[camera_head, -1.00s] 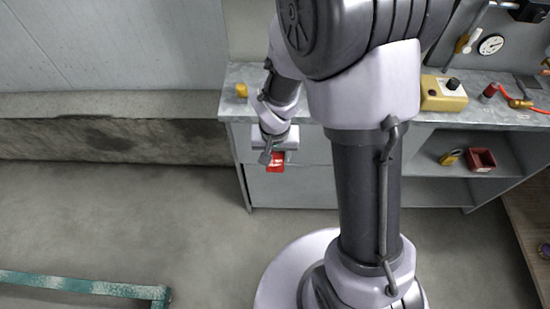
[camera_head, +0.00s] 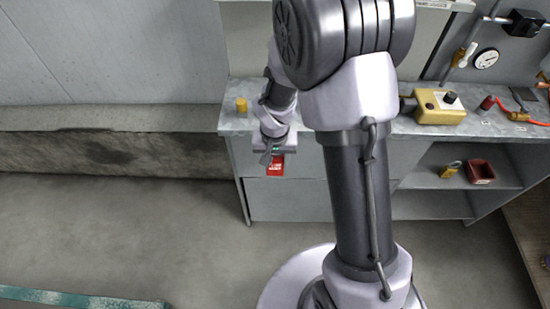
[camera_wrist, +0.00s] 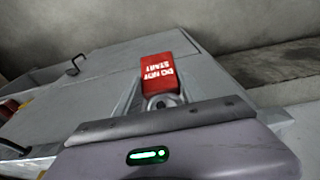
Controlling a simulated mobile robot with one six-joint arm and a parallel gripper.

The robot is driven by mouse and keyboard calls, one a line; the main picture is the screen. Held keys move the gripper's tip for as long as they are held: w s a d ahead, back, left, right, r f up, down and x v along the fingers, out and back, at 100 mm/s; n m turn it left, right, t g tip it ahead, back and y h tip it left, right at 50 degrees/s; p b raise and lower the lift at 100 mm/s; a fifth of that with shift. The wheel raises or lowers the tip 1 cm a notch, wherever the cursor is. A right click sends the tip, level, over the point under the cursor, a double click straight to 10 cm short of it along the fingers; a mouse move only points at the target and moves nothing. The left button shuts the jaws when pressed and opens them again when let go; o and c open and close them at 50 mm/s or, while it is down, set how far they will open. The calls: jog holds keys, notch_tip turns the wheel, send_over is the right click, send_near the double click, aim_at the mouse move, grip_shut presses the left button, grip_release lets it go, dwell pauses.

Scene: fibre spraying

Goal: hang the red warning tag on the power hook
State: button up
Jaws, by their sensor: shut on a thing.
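The red warning tag (camera_head: 276,168) hangs below my gripper (camera_head: 272,151) in the head view, in front of the grey cabinet front under the bench. In the wrist view the tag (camera_wrist: 170,70) stands out past the gripper's edge, with white lettering reading "DO NOT START". My gripper is shut on the tag's upper end, and its fingertips are mostly hidden. I cannot make out the power hook in either view.
The grey workbench (camera_head: 300,130) carries a yellow cylinder (camera_head: 241,105) and a yellow control box (camera_head: 438,106). A yellow padlock (camera_head: 450,169) and a red bin (camera_head: 480,171) sit on the shelf below. A concrete ledge (camera_head: 110,118) runs left; the floor there is clear except for a teal frame (camera_head: 80,297).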

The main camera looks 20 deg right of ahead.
jog(key=o, duration=1.5)
jog(key=shift+c, duration=0.2)
notch_tip(320, 180, up, 17)
jog(key=s+p, duration=0.2)
jog(key=p, duration=0.5)
jog(key=shift+s+a+r, duration=0.2)
jog(key=shift+s+a, duration=0.05)
jog(key=shift+a, duration=0.2)
jog(key=s+a+r+t+y+b, duration=0.1)
jog(key=s+a+r+t+y, duration=0.1)
jog(key=s+r, duration=1.2)
jog(key=s+a+t, duration=0.1)
jog(key=s+t, duration=0.1)
jog(key=shift+s+r+m+y, duration=0.15)
jog(key=shift+s+m+y, duration=0.15)
jog(key=shift+s+m, duration=0.1)
jog(key=shift+w, duration=0.1)
